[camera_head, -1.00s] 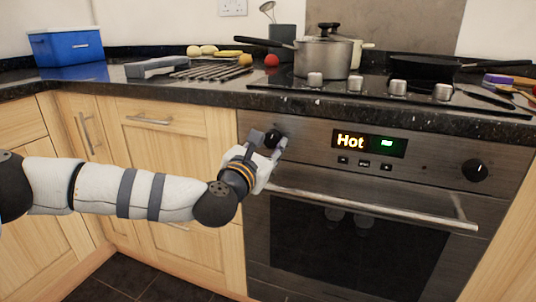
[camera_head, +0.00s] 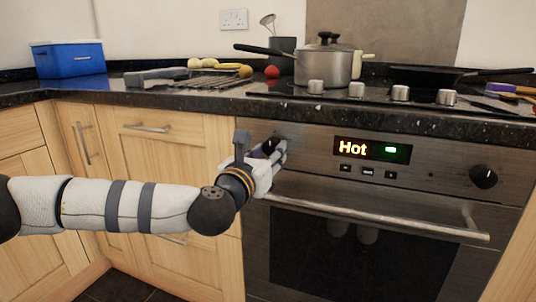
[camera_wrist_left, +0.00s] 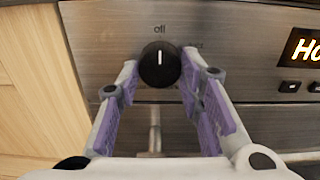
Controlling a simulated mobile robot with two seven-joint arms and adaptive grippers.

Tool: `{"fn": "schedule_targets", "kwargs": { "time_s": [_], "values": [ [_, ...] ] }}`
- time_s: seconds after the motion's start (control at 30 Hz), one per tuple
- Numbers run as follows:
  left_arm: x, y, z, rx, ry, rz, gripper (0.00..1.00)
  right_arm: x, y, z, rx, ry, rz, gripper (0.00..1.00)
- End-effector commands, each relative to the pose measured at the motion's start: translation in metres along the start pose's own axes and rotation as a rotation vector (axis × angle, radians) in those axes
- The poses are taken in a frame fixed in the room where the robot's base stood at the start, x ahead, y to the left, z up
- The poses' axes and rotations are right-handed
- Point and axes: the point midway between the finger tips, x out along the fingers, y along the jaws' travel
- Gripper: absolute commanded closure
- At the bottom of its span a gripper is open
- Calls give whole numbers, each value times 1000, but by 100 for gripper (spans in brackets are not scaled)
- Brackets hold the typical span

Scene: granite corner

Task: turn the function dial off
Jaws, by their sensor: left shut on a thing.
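The function dial (camera_head: 270,145) is a round black knob at the left end of the oven's steel panel, partly hidden by my fingers in the head view. In the left wrist view the dial (camera_wrist_left: 159,64) shows its white line upright, pointing at the printed "off" above it. My left gripper (camera_head: 264,149) is at the panel and shut on the dial. Its purple-padded fingers (camera_wrist_left: 162,76) stand on either side of the knob. My right gripper is not in view.
The lit display (camera_head: 372,149) reads "Hot", with small buttons below. A second black dial (camera_head: 484,176) is at the panel's right. The oven door handle (camera_head: 380,219) runs below the panel. A steel pot (camera_head: 325,62) stands on the hob above the counter's edge.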

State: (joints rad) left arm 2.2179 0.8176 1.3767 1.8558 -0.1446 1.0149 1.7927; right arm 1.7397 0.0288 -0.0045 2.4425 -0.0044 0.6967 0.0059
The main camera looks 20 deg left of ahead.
Motion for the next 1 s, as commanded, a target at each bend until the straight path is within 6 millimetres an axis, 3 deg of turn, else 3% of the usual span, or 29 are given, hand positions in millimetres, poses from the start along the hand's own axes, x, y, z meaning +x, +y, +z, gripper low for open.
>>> {"fn": "schedule_targets", "kwargs": {
  "time_s": [0.17, 0.2, 0.27, 0.53, 0.63, 1.0],
  "values": [
    [0, 0, 2, -1, -3, 0, 94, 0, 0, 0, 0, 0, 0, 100],
    [0, 0, 2, -1, -3, 0, 57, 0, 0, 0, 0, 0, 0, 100],
    [0, 0, 1, -1, -2, 0, 47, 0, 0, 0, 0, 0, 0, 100],
    [0, 0, 0, 1, -1, 0, 47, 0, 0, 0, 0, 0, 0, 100],
    [-10, 0, 0, 1, 0, -2, 47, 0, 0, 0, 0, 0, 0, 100],
    [-101, 0, 0, 0, 0, -2, 47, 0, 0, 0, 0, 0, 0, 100]
  ]
}}
